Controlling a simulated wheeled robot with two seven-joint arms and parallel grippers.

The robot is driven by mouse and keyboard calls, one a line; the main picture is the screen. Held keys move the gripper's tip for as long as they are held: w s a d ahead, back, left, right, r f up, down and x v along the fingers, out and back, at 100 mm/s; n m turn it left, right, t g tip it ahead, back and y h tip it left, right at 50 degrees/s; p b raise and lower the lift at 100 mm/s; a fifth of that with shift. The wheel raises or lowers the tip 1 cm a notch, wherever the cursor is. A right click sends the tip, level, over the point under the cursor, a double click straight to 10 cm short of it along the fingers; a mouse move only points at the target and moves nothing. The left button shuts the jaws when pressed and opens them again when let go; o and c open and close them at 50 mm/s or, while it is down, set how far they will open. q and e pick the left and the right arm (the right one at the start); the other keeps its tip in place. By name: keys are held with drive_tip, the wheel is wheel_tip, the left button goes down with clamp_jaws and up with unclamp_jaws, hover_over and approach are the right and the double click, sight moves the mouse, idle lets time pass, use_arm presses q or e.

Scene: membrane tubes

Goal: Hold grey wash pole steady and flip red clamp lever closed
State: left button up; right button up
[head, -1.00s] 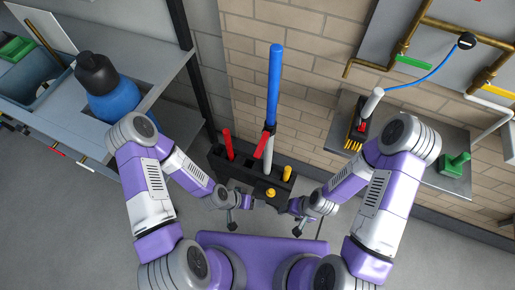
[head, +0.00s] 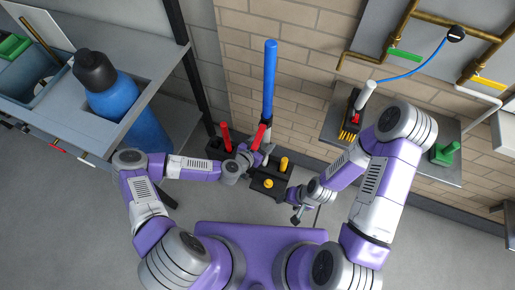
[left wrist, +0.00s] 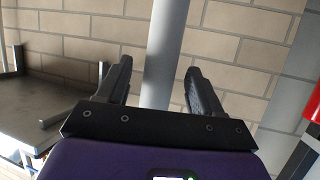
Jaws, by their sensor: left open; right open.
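The wash pole stands upright in a black holder (head: 270,178), with a long blue upper part (head: 270,75) and a grey lower part. The red clamp lever (head: 258,137) sticks out tilted beside the pole, below the blue part. My left gripper (head: 262,153) is at the pole just below the lever and partly hides it. In the left wrist view the grey pole (left wrist: 166,50) runs between the open fingers of my left gripper (left wrist: 158,80), with gaps on both sides. My right gripper (head: 297,212) is open and empty, low and right of the holder.
A red handle (head: 226,137) stands in the holder left of the pole, and yellow parts (head: 283,163) sit at its right. A shelf with a brush (head: 352,120) and a green object (head: 446,152) is on the right. A blue bottle (head: 118,100) stands at left.

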use_arm(q)
drive_tip(key=shift+x, duration=0.8)
